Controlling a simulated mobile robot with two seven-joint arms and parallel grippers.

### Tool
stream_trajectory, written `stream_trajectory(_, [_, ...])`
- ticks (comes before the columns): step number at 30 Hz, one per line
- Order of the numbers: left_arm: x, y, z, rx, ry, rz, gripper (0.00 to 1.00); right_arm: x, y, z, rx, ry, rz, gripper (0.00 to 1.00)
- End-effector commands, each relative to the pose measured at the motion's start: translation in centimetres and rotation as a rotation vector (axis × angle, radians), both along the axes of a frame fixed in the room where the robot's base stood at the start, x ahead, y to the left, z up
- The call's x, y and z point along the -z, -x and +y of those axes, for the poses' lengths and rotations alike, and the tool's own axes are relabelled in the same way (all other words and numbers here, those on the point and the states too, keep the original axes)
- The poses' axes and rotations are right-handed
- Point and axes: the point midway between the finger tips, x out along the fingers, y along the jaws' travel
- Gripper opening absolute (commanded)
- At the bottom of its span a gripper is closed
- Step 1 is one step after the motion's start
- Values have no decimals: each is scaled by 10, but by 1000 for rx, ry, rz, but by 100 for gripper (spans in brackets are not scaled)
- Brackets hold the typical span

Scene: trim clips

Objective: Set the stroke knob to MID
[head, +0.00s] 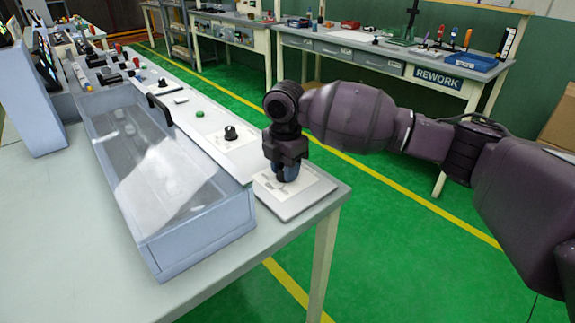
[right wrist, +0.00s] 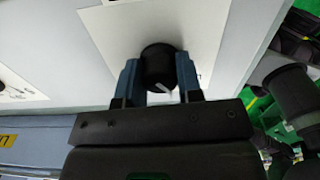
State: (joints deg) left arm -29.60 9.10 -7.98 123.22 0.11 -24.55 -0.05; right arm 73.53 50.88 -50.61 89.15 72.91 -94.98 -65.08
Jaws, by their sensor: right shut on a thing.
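A black knob (right wrist: 160,66) with a pale pointer mark stands on a white label plate (right wrist: 115,25) in the right wrist view. My right gripper (right wrist: 160,80) is shut on this knob, with one blue finger on each side. In the head view the right gripper (head: 287,172) points down at the plate (head: 308,190) near the table's front right corner and hides the knob. A second black knob (head: 230,132) stands on another white plate farther back. I cannot read which setting either knob points to. My left gripper is not in view.
A grey bin with a clear lid (head: 165,170) stands just left of the right gripper. A green button (head: 199,114) and several small controls line the panel behind. A rework bench (head: 437,75) stands across the green floor.

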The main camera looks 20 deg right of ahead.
Motion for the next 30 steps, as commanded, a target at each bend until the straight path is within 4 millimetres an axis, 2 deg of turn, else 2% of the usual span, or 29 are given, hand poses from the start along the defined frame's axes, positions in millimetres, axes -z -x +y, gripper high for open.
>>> stream_trajectory(1, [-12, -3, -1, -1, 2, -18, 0, -10, 1, 0, 38, -1, -7, 10])
stream_trajectory(12, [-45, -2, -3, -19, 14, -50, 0, -8, 1, 1, 348, -2, -5, 10])
stream_trajectory(21, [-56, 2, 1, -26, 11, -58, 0, -4, 1, 1, 536, -2, 0, 10])
stream_trajectory(30, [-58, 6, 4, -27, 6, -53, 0, 0, 1, 1, 620, 0, 2, 10])
